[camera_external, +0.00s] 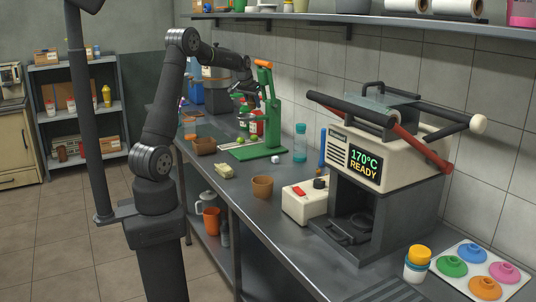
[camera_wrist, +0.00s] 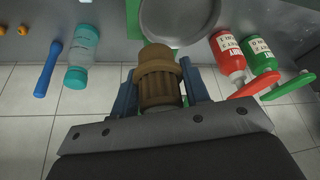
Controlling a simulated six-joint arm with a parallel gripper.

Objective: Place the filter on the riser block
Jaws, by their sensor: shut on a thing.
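My gripper (camera_wrist: 157,85) has blue fingers shut on a brown ribbed grip (camera_wrist: 157,75). A round grey metal dish (camera_wrist: 180,18), which looks like the filter, lies just beyond the grip; I cannot tell for sure that they join. In the external view my gripper (camera_external: 248,100) is above the bench beside the green press (camera_external: 274,125) with its orange handle (camera_external: 264,64). What it holds is too small to make out there. I cannot pick out the riser block with certainty; a green surface (camera_wrist: 133,15) shows left of the dish in the wrist view.
A teal-lidded bottle (camera_external: 300,143), a brown cup (camera_external: 262,187) and a white control box (camera_external: 304,203) stand along the bench. Red (camera_wrist: 228,55) and green (camera_wrist: 258,52) sauce bottles are close on the right in the wrist view. A cream heated press (camera_external: 385,160) stands farther right.

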